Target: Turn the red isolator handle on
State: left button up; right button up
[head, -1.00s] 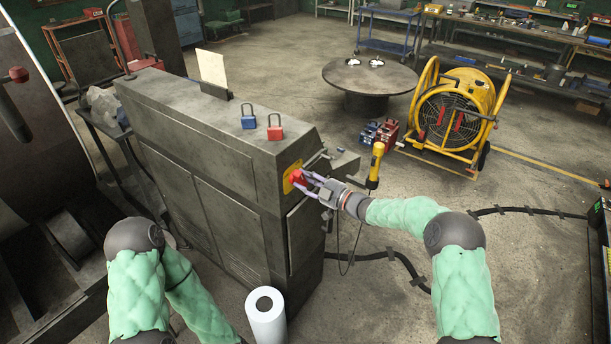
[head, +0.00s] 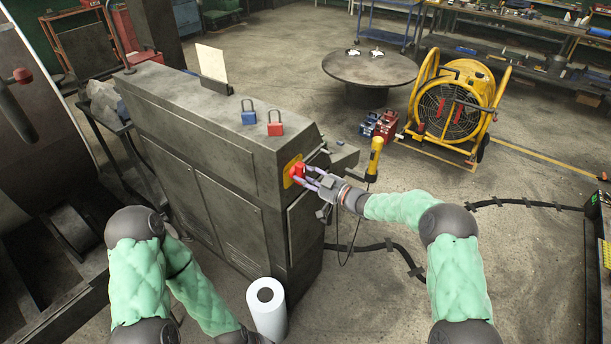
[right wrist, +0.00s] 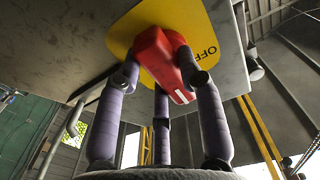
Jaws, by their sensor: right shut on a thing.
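The red isolator handle (head: 297,170) sits on a yellow plate (head: 287,177) on the end face of the grey machine cabinet (head: 238,214). In the right wrist view the red handle (right wrist: 161,62) stands out from the yellow plate (right wrist: 203,22), and the word OFF shows beside it. My right gripper (head: 304,177) is shut on the handle, its purple fingers on both sides of it in the right wrist view (right wrist: 160,82). My left arm hangs at the lower left; its gripper does not show.
A blue padlock (head: 249,118) and a red padlock (head: 275,129) stand on the cabinet top. A white roll (head: 267,318) stands at the front. A yellow-handled tool (head: 375,160) is right of the cabinet. A yellow fan (head: 456,108) and round table (head: 370,67) stand behind on open floor.

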jog(key=shift+f, duration=0.1)
jog(key=o, duration=1.2)
jog(key=shift+c, duration=0.2)
jog(key=shift+d, duration=0.1)
jog(key=v, duration=1.2)
